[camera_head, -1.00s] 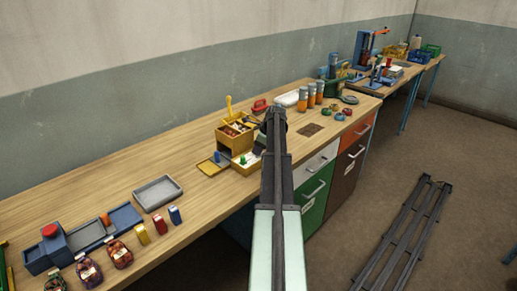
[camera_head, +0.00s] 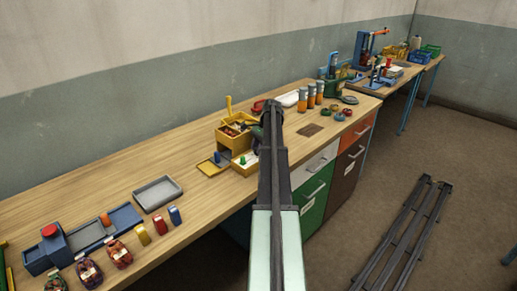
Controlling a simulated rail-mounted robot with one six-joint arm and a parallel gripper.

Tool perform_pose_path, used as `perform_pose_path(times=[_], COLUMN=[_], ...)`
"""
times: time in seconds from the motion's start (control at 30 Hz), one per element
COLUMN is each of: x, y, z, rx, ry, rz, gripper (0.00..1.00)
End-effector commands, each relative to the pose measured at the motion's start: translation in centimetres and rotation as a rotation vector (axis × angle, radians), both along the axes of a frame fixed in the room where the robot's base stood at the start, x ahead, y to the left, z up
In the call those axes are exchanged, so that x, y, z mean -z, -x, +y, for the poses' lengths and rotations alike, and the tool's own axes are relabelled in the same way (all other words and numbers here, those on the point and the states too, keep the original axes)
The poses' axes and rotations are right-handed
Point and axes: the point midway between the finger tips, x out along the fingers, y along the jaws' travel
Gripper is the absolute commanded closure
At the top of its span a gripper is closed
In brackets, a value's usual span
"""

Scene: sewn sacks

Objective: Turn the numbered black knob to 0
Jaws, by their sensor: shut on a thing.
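My arm reaches up the middle of the picture, over the bench edge. My gripper (camera_head: 257,139) is a small dark shape just left of the arm's far end, at the right side of a yellow box (camera_head: 231,142). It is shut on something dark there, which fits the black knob. The knob's numbers and pointer are too small and too covered to read. The fingertips are mostly hidden by the arm.
Orange jars (camera_head: 311,97) stand beyond the arm.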

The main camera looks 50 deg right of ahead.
Motion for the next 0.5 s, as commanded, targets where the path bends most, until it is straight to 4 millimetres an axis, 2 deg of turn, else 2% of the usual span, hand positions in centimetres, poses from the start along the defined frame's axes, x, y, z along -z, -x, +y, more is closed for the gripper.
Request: perform_pose_path(times=[0.2,0.5], x=[-0.01,-0.01], y=[-0.06,-0.04], z=[-0.08,-0.06], rx=[-0.104,-0.157], ry=[0.001,0.001], rz=[0.0,0.0], gripper=[0.9,0.9])
